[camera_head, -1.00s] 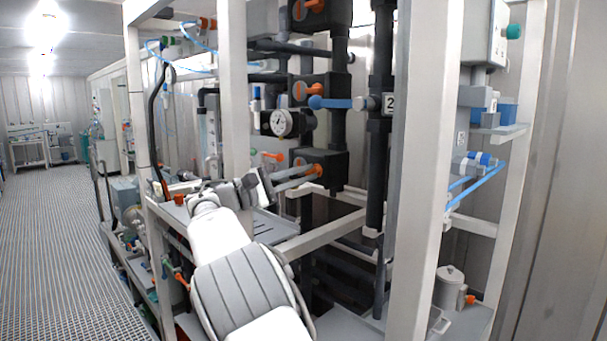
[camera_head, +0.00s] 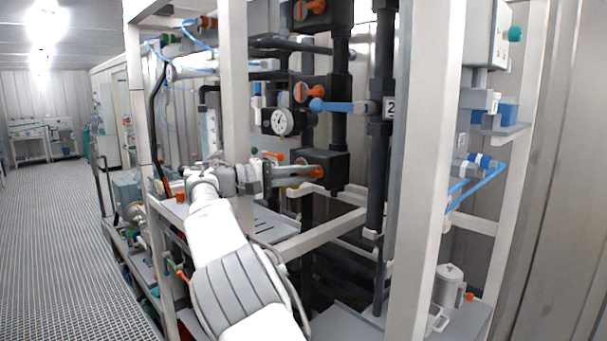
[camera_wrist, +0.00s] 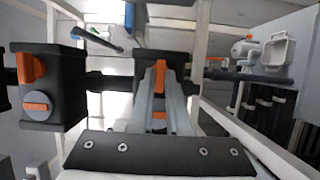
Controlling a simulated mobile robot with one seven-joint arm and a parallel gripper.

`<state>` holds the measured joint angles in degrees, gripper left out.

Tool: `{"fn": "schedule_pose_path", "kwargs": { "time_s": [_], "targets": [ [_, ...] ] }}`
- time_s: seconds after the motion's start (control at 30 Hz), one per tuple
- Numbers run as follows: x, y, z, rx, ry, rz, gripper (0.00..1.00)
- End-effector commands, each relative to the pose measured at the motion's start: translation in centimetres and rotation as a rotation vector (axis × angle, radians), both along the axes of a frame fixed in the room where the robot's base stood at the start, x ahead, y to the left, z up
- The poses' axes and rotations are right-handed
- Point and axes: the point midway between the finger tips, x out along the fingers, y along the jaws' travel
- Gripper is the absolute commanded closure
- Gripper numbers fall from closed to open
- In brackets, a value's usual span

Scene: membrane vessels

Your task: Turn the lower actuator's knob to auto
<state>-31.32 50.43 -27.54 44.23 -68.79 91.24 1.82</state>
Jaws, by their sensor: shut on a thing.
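In the head view the lower actuator (camera_head: 338,168) is the lowest of three black boxes stacked on dark pipes. Its orange knob (camera_head: 318,171) faces my gripper (camera_head: 308,174). The fingers reach the knob from the left and are shut on it. In the wrist view the same black actuator (camera_wrist: 142,66) is ahead, with the orange knob (camera_wrist: 160,76) between the two grey fingertips (camera_wrist: 160,92). A second orange part shows lower between the fingers. The fingers cover part of the front, and I cannot read any auto mark.
The middle actuator (camera_head: 325,90) and a round gauge (camera_head: 281,122) sit above my gripper. A blue-handled valve (camera_head: 335,105) stands out at the upper right. A white frame post (camera_head: 235,85) is close to my wrist. A white rail (camera_head: 320,232) runs below.

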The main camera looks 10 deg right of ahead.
Motion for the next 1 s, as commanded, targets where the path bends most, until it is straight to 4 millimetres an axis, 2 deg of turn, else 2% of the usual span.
{"fn": "schedule_pose_path", "kwargs": {
  "time_s": [0.33, 0.37, 0.5, 1.0],
  "targets": [
    [0.03, -0.17, 0.30, -0.001, -0.008, 0.001, 1.00],
    [0.02, -0.17, 0.30, -0.001, -0.008, 0.001, 0.82],
    [0.01, -0.17, 0.22, 0.000, -0.006, 0.000, 0.56],
    [0.02, -0.10, -0.02, 0.001, -0.002, -0.001, 0.55]
  ]
}}
